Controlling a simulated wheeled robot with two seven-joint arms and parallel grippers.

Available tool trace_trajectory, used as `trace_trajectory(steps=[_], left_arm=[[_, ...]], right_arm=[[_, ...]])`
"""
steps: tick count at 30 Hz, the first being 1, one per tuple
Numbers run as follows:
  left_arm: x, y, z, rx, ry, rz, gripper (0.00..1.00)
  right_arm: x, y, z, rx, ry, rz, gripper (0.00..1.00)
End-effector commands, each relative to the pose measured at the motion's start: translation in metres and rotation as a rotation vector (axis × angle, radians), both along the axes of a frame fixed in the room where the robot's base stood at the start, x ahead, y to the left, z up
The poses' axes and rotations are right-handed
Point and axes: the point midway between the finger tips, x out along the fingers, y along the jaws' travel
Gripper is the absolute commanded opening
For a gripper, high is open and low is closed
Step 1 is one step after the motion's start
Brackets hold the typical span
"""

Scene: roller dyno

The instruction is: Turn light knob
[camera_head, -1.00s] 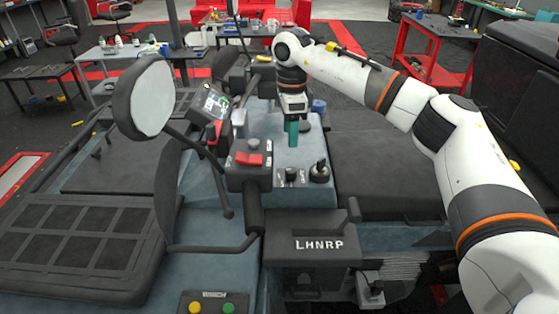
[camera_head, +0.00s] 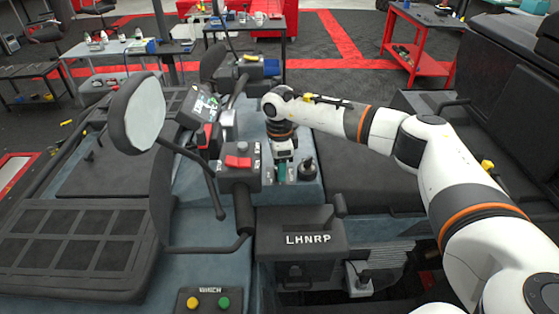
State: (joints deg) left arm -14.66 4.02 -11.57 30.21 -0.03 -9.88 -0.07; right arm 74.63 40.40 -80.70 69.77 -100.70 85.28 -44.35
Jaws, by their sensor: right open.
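My right gripper (camera_head: 282,173) points straight down at the grey-blue console, its teal fingers low over the small labelled switch area. Its jaws are open, though the gap between the fingers is hard to make out. A small dark knob with a label, likely the light knob, is largely hidden behind the fingers; I cannot tell whether they touch it. A black knob (camera_head: 307,168) stands just right of the gripper. A box with a red rocker switch (camera_head: 238,162) is just to the left. My left gripper is not in view.
A round mirror (camera_head: 138,114) and a small screen (camera_head: 202,104) stand left. A panel with yellow and green buttons (camera_head: 208,302) is at the bottom. A black seat (camera_head: 370,170) lies right.

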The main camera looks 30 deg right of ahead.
Motion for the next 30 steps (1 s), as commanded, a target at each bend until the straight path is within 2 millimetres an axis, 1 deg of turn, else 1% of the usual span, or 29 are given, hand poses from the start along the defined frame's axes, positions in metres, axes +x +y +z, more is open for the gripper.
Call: trace_trajectory(steps=[1, 2, 9, 14, 20, 26, 30], left_arm=[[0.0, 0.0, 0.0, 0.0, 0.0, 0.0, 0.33], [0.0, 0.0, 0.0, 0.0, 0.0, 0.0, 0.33], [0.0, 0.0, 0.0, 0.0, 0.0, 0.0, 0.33], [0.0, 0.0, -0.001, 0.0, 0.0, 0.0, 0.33], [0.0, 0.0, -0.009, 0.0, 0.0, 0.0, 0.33], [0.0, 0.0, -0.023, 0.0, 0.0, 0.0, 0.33], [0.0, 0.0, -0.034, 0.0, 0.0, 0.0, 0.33]], right_arm=[[0.0, 0.0, 0.0, 0.0, 0.0, 0.0, 0.51], [0.0, 0.0, 0.0, 0.0, 0.0, 0.0, 0.46], [0.0, 0.0, 0.001, 0.0, 0.0, 0.0, 0.06], [0.0, 0.0, 0.0, 0.001, 0.0, 0.006, 0.06], [0.0, 0.0, -0.001, 0.001, -0.001, 0.063, 0.06], [0.001, 0.0, -0.002, 0.001, -0.002, 0.191, 0.06], [0.0, 0.0, -0.002, 0.001, -0.002, 0.309, 0.06]])
